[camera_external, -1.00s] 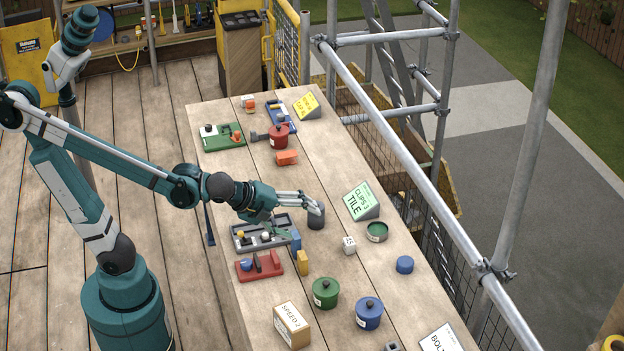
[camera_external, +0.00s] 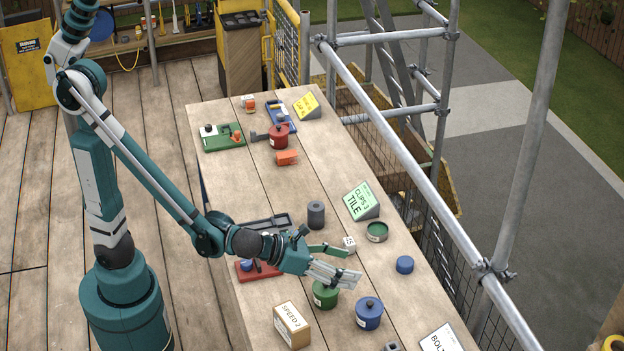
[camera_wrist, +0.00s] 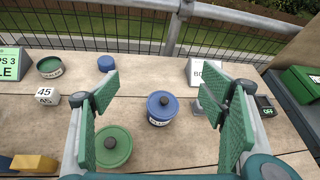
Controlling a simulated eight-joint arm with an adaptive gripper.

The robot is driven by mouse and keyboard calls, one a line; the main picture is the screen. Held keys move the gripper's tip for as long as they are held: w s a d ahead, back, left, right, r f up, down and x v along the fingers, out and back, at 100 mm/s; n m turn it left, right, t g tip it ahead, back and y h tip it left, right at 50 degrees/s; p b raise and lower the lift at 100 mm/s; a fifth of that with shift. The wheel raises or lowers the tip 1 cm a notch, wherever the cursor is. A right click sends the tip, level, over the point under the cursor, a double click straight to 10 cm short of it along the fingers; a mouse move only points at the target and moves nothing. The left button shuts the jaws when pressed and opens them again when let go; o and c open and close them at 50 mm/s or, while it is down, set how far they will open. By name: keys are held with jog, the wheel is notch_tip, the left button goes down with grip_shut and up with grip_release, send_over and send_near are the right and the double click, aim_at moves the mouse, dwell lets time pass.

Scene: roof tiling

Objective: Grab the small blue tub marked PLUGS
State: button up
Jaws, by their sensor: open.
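The blue tub (camera_external: 369,313) is a small round pot with a blue lid and dark knob, upright on the bench. In the wrist view the blue tub (camera_wrist: 162,107) lies between my fingers in the picture, its white label too small to read surely. My gripper (camera_external: 346,262) is open and empty, above the bench and up-left of the blue tub in the external view. In the wrist view my gripper (camera_wrist: 172,95) shows its green finger pads wide apart. No contact with the blue tub shows.
A green lidded tub (camera_external: 325,293) stands left of the blue one, partly behind my fingers. A small blue disc (camera_external: 405,264) and an open green tub (camera_external: 377,232) lie behind. A SPEED 2 box (camera_external: 291,325), a BOLT sign (camera_external: 441,338) and a numbered cube (camera_wrist: 48,98) are near.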

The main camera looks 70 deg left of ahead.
jog(key=d+m, duration=0.2)
jog(key=d, duration=0.1)
send_near(365, 307)
jog(key=w, duration=0.1)
jog(key=w+f, duration=0.1)
jog(key=w, duration=0.1)
jog(key=shift+w+d+f+h, duration=0.2)
jog(key=shift+d+f+h, duration=0.1)
jog(key=shift+x, duration=1.3)
jog(key=shift+w, duration=0.1)
jog(key=shift+b+x, duration=0.9)
jog(key=shift+x, duration=1.65)
jog(key=shift+a, duration=0.15)
jog(key=c, duration=1)
